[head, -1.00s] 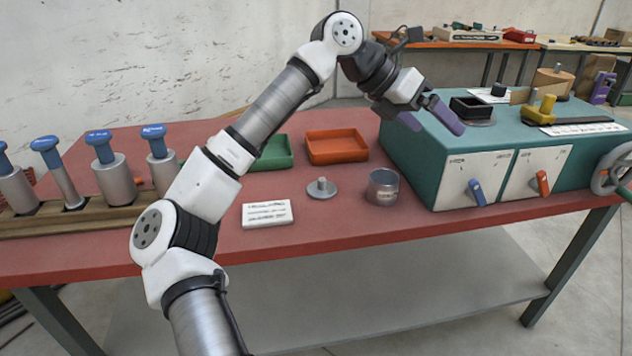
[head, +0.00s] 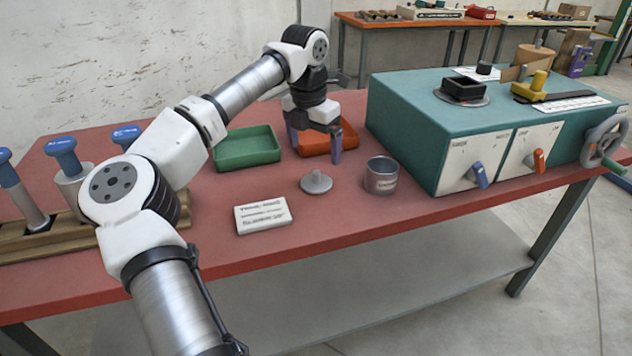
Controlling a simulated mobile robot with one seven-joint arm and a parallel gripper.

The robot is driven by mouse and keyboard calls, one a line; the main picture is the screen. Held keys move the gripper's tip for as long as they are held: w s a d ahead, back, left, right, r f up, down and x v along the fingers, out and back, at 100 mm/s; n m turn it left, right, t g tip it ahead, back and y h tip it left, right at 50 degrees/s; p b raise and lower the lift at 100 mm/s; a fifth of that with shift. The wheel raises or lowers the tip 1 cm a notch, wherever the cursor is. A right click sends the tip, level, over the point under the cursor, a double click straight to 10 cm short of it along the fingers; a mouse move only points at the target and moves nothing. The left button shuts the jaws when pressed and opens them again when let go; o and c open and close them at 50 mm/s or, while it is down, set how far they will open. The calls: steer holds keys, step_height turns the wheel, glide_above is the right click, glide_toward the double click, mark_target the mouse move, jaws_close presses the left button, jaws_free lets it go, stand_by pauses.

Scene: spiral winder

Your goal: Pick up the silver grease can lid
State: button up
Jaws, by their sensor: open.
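The silver grease can lid (head: 316,183) lies on the red table top, a flat grey disc with a small knob. The open grey grease can (head: 381,176) stands just to its right, apart from it. My gripper (head: 315,146) points down with its two purple fingers spread. It is empty and sits above and behind the lid, in front of the orange tray. The lid is in full view.
A white label card (head: 263,215) lies left of the lid. A green tray (head: 247,150) and an orange tray (head: 347,136) are behind. A teal machine box (head: 440,137) stands at the right. A wooden rack (head: 40,236) with blue-handled tools is at the left.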

mark_target(316, 172)
steer(key=f, duration=0.5)
steer(key=w+f, duration=0.1)
steer(key=f, duration=0.2)
steer(key=shift+d+f+p, duration=0.15)
steer(key=shift+d+p, duration=0.15)
steer(key=c, duration=1)
